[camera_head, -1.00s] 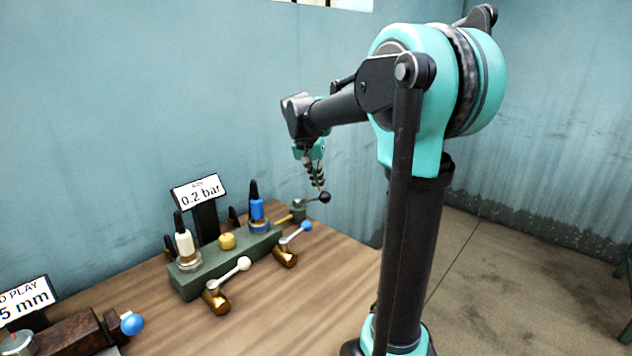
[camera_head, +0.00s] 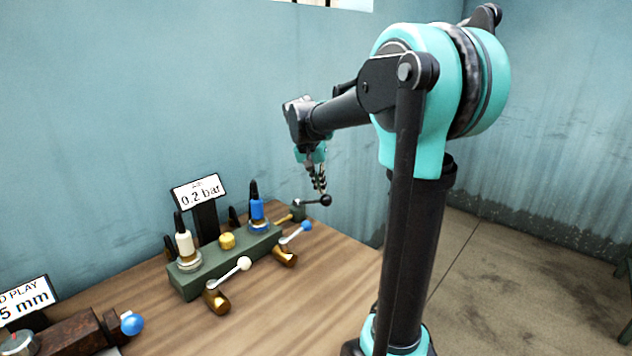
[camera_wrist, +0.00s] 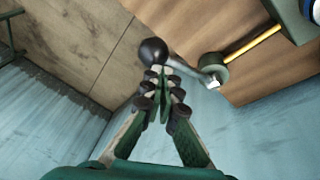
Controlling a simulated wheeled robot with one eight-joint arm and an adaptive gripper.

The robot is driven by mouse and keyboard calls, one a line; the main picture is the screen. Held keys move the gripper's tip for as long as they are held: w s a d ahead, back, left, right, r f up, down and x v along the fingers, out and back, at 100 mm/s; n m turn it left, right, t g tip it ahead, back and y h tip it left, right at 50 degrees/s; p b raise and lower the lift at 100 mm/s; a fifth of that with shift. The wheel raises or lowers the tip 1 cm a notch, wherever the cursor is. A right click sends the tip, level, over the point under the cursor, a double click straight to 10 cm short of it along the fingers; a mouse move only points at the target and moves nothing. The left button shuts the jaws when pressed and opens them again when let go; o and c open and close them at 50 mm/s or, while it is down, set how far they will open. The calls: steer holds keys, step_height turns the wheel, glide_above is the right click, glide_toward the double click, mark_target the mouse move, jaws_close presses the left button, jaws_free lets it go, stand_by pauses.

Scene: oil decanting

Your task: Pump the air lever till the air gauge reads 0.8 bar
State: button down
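The air lever has a black ball knob (camera_head: 326,200) on a short metal arm. It stands at the far right end of the green block, by the table's back edge. In the wrist view the knob (camera_wrist: 153,51) lies just beyond the fingertips, and the lever's pivot (camera_wrist: 214,68) is to its right. My gripper (camera_head: 321,189) is just above the knob. In the wrist view its fingers (camera_wrist: 162,72) converge with their tips close together; whether they touch the knob I cannot tell. The air gauge sign (camera_head: 199,192) reads 0.2 bar.
White-knobbed (camera_head: 244,263) and blue-knobbed (camera_head: 306,227) levers stand in front. A sign (camera_head: 25,298) ending "5 mm" stands at left. The table's front right is clear.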

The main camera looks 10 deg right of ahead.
steer(key=shift+s+d+f, duration=0.3)
steer(key=shift+s+f, duration=0.1)
steer(key=shift+f, duration=0.1)
steer(key=shift+s+d+f, duration=0.25)
steer(key=shift+s+f, duration=0.15)
steer(key=shift+f, duration=0.1)
stand_by(1.7)
stand_by(0.4)
steer(key=w+a+r, duration=0.3)
steer(key=w+r, duration=0.2)
steer(key=r, duration=0.1)
steer(key=shift+a+r, duration=0.2)
steer(key=shift+a, duration=0.15)
stand_by(0.9)
steer(key=shift+w+r, duration=0.1)
steer(key=shift+w, duration=0.1)
steer(key=w+a+r, duration=0.2)
steer(key=r, duration=0.1)
steer(key=shift+w+r, duration=0.15)
steer(key=shift+w, duration=0.2)
stand_by(0.7)
